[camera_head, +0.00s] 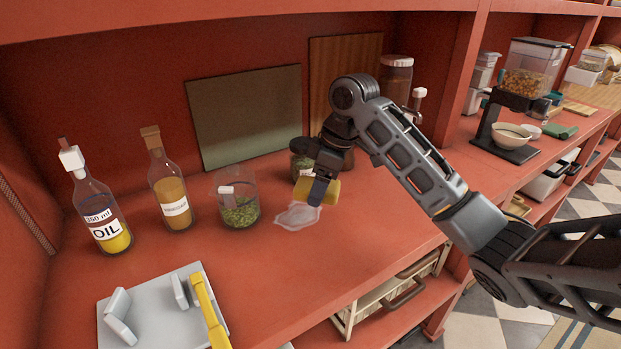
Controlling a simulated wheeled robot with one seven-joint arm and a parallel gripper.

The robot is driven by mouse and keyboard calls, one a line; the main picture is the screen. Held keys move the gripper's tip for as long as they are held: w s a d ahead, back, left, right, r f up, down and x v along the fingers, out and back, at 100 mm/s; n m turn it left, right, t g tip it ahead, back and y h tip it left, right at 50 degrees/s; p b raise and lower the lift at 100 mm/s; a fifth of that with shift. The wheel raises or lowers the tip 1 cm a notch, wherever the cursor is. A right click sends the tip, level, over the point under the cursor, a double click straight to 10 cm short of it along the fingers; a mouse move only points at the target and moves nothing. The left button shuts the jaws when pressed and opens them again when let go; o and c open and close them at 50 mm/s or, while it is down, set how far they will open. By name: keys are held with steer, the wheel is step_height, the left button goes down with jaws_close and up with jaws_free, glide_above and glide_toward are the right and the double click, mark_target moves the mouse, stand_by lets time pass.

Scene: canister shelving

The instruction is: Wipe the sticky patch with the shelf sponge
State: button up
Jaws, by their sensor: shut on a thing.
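A pale, whitish sticky patch (298,216) lies on the red shelf surface (265,265), in front of the jars. My gripper (320,188) points down just behind and to the right of the patch. It is shut on a yellow sponge (329,193), which sits at the patch's far right edge. I cannot tell whether the sponge touches the shelf surface. My gripper hides part of the sponge.
A glass jar of green herbs (239,208) stands left of the patch, and a dark-lidded jar (304,155) is close behind my gripper. A vinegar bottle (171,190) and an oil bottle (100,215) stand further left. A grey tray (150,287) lies front left.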

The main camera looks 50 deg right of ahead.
steer(key=b, duration=0.5)
glide_above(316, 221)
steer(key=shift+s+d+f, duration=0.1)
steer(key=shift+s+f, duration=0.1)
steer(key=shift+f, duration=1.25)
steer(key=shift+s+d+f, duration=0.1)
steer(key=shift+s+f, duration=0.1)
steer(key=shift+f, duration=1.25)
steer(key=shift+f+b, duration=0.6)
steer(key=shift+f, duration=0.4)
